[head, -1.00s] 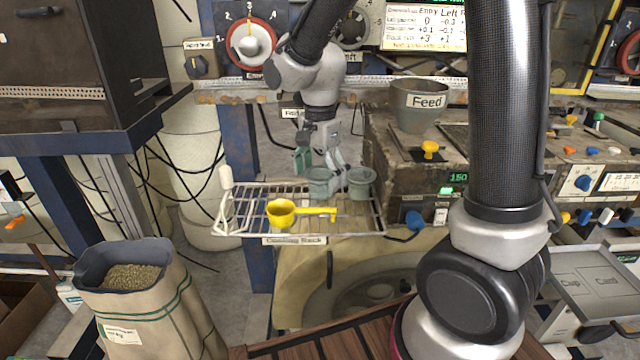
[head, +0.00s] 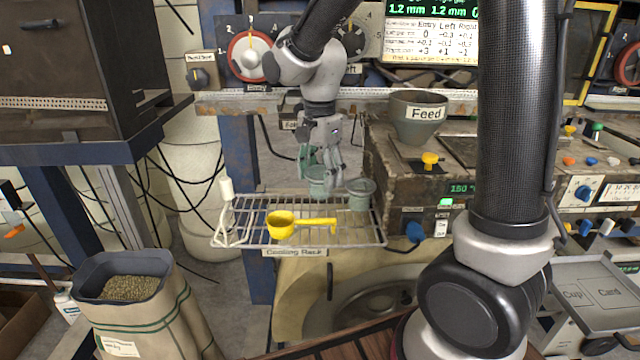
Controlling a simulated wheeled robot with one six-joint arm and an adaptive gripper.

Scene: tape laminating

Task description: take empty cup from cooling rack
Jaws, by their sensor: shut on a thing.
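The cooling rack (head: 240,236) is a wire rack in the middle of the head view. Two grey-green cups are at its back right. My gripper (head: 322,176) is above the back of the rack, shut on the left cup (head: 317,186), with its fingers at the cup's rim. Whether this cup is clear of the wires is hard to tell. The other cup (head: 360,193) stands on the rack just to the right, apart from the gripper. It looks empty, though its inside shows only partly.
A yellow scoop (head: 283,226) lies across the front of the rack. The feed funnel (head: 417,118) and a machine housing stand close to the right. An open sack of pellets (head: 150,315) stands at lower left. A dark cabinet (head: 75,75) fills the upper left.

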